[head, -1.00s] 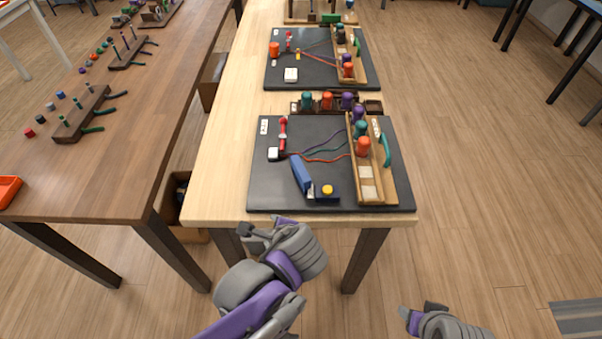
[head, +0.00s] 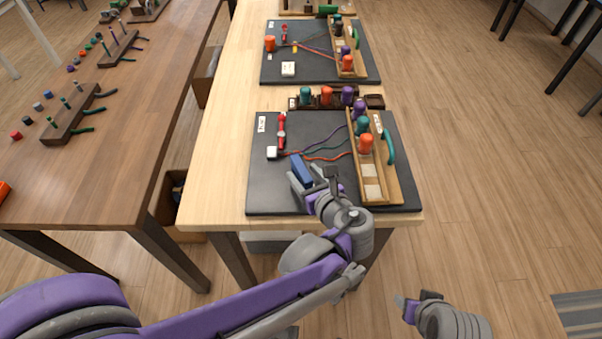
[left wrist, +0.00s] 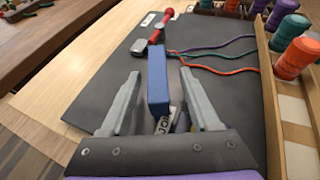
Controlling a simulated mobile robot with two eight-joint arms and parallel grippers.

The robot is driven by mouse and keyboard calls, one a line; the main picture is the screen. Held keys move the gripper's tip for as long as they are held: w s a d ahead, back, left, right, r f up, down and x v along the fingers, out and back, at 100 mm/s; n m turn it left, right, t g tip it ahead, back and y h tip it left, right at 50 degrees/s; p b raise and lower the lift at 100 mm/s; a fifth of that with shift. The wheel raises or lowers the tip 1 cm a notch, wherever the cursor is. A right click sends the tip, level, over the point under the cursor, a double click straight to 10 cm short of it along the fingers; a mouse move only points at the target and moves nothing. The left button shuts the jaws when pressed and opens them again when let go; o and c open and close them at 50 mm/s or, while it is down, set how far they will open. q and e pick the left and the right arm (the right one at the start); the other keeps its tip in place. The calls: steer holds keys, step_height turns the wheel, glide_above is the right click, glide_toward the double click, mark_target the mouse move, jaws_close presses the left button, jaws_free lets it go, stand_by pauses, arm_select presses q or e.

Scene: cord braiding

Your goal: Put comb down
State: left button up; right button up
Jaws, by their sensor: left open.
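My left gripper (head: 315,186) is over the front of the near black mat (head: 282,200). Its fingers are open on either side of a blue upright block (left wrist: 157,80), with gaps on both sides. The blue block also shows in the head view (head: 300,169), partly hidden by the gripper. No comb is clearly recognisable; a teal curved piece (head: 388,147) on the wooden rack (head: 382,190) may be it, but I cannot tell. A white label and a yellow bit show between the fingers. My right gripper (head: 416,304) is low, off the table; its opening is unclear.
Several coloured bobbins stand in the rack and in a dark holder (head: 372,101) behind the mat. A red-and-white tool (head: 281,130) and several cords (head: 325,147) lie on the mat. A second black mat (head: 300,75) is farther back. Bare wood is free left of the mat.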

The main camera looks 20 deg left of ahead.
mark_target(297, 166)
arm_select(q)
steer(key=x, duration=0.5)
steer(key=shift+b, duration=0.4)
jaws_close()
